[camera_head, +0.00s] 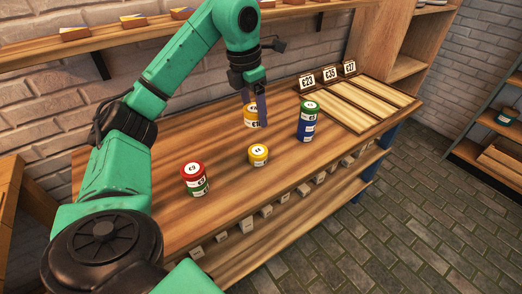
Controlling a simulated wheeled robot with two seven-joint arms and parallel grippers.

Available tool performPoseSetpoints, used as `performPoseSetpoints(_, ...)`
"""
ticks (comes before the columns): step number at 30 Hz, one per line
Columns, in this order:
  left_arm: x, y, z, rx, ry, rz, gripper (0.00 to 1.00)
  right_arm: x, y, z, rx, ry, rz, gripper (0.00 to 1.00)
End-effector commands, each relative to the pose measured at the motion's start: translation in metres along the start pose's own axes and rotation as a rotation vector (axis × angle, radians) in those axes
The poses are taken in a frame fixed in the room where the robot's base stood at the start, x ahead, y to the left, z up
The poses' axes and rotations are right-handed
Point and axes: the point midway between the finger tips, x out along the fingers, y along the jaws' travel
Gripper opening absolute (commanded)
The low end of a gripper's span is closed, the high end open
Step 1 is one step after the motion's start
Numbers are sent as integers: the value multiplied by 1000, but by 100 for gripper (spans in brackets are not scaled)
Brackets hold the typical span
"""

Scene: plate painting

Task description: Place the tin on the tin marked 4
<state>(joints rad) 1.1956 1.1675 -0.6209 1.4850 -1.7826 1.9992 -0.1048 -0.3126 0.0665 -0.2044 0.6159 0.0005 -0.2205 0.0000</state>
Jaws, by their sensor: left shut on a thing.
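A yellow tin with a white label (250,116) is between the fingers of my left gripper (257,108), which is shut on it. The fingers partly cover this tin, and I cannot tell whether its base touches the bench. A short yellow tin (258,155) with a white top, whose mark looks like a 4, stands alone on the bench nearer the front edge. It is below the held tin in the picture, apart from it. My right gripper is not in view.
A red tin (193,168) sits on a green tin (199,187) at the left. A taller green and blue stack (306,127) stands right of the held tin. Wooden trays (355,104) with price cards (329,75) lie at the right end. The wooden bench (225,225) is clear in front.

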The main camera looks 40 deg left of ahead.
Motion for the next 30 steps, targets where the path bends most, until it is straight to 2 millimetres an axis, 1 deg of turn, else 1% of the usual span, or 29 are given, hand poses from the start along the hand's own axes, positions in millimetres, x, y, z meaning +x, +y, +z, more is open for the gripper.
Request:
performPoseSetpoints(1,27,0,-5,1,6,0,8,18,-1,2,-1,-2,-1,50)
performPoseSetpoints(4,46,0,-8,0,5,1,8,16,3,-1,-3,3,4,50)
performPoseSetpoints(8,65,0,-11,-1,3,2,8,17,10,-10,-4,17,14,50)
performPoseSetpoints(12,92,0,-15,0,4,1,8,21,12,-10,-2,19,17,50)
performPoseSetpoints(15,98,0,-15,0,0,0,8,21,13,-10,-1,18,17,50)
performPoseSetpoints(20,97,0,-14,1,-1,0,8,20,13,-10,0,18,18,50)
performPoseSetpoints(24,101,0,-15,1,0,0,8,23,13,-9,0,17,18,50)
performPoseSetpoints(25,101,0,-15,1,0,0,79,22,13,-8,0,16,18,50)
performPoseSetpoints(27,100,0,-15,1,0,1,100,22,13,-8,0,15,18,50)
performPoseSetpoints(30,100,0,-15,1,0,1,100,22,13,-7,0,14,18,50)
